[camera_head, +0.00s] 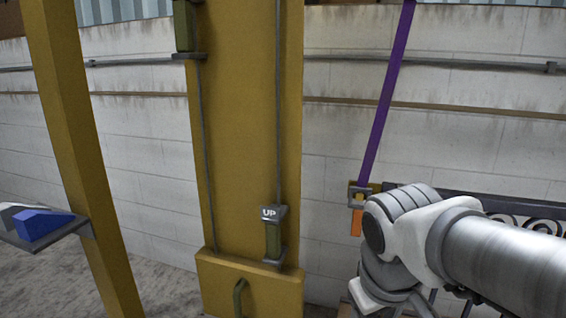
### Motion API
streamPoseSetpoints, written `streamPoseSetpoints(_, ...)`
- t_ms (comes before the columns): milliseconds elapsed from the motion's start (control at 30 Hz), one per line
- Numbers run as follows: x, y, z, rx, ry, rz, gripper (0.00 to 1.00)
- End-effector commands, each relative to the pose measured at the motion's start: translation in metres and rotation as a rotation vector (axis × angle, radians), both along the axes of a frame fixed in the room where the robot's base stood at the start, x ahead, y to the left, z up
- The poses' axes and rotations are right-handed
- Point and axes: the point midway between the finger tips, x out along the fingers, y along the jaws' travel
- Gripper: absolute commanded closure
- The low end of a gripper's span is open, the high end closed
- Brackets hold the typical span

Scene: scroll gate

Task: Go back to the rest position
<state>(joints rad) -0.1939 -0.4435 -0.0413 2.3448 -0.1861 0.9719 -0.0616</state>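My arm reaches in from the right edge and bends downward at a grey and white joint. My gripper is not visible; it is hidden or below the picture. A yellow post (237,160) stands in the middle, with a small box marked UP (272,228) on its lower right side. A purple strap (388,85) hangs down to a metal buckle with an orange end (356,222), just left of my arm joint. A dark scrollwork gate (520,208) shows partly behind my arm.
A second yellow post (75,130) stands at left, with a small grey shelf (62,232) holding a blue wedge (40,224). A white block wall (340,130) with pipes runs behind. Bare ground (165,285) lies between the posts.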

Motion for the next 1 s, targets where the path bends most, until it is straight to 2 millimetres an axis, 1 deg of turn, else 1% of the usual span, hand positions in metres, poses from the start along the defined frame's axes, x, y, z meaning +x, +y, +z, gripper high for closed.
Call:
streamPoseSetpoints(33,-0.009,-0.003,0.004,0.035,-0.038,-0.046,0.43)
streamPoseSetpoints(100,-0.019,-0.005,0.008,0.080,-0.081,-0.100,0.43)
streamPoseSetpoints(367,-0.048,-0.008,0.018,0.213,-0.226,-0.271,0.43)
streamPoseSetpoints(400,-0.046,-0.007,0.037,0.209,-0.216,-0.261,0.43)
streamPoseSetpoints(567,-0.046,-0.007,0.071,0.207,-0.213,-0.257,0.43)
streamPoseSetpoints(667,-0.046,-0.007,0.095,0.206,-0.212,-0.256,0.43)
streamPoseSetpoints(900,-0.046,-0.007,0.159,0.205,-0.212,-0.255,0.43)
streamPoseSetpoints(1000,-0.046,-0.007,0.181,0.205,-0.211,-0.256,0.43)
